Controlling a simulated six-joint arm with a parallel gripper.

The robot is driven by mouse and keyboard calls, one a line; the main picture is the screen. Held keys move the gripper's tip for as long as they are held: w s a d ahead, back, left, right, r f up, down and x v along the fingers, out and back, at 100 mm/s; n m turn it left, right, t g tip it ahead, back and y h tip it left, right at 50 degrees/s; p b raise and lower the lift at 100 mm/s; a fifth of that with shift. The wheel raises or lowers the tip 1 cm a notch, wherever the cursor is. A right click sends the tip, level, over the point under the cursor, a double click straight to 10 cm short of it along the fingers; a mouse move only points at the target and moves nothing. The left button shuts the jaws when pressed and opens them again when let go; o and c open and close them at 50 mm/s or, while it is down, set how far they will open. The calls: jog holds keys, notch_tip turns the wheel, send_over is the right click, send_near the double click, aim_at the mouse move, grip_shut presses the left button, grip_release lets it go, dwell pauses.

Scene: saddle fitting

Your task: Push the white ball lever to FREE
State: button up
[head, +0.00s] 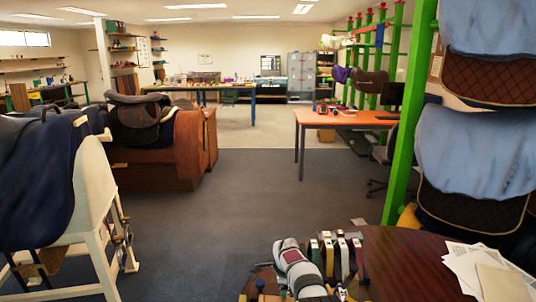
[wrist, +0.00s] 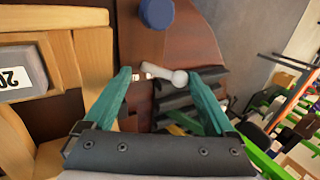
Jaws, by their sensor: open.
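The white ball lever (wrist: 180,78) shows in the wrist view, a short pale shaft with a round white knob at its right end. My gripper (wrist: 170,74) has two teal fingers spread wide apart. The lever appears between the fingertips, with the knob nearer the right finger; I see no clear contact, and depth is hard to judge. No FREE marking is legible. In the head view I cannot make out the lever.
In the head view, papers (head: 488,270) lie on a dark wooden table (head: 405,262). Open carpet (head: 260,195) lies beyond.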

jog(key=shift+s+f, duration=0.1)
jog(key=shift+s, duration=1.4)
notch_tip(320, 180, up, 6)
jog(key=shift+w, duration=0.35)
jog(key=s+d+r+n+g, duration=0.1)
jog(key=s+r+n, duration=0.1)
jog(key=s+r, duration=0.5)
jog(key=s+d+r+n+g, duration=0.1)
jog(key=s+r+n, duration=0.15)
jog(key=s, duration=0.75)
jog(key=s+d+r+n+g, duration=0.15)
jog(key=s+r, duration=0.25)
jog(key=s, duration=0.5)
jog(key=s+f+n+g+y, duration=0.1)
jog(key=s+n, duration=0.2)
jog(key=s, duration=0.9)
jog(key=s+a+f+n+g, duration=0.1)
jog(key=s+n, duration=0.2)
jog(key=s, duration=0.9)
jog(key=shift+s+a+y, duration=0.2)
jog(key=shift+a+y, duration=0.05)
jog(key=shift+y, duration=0.15)
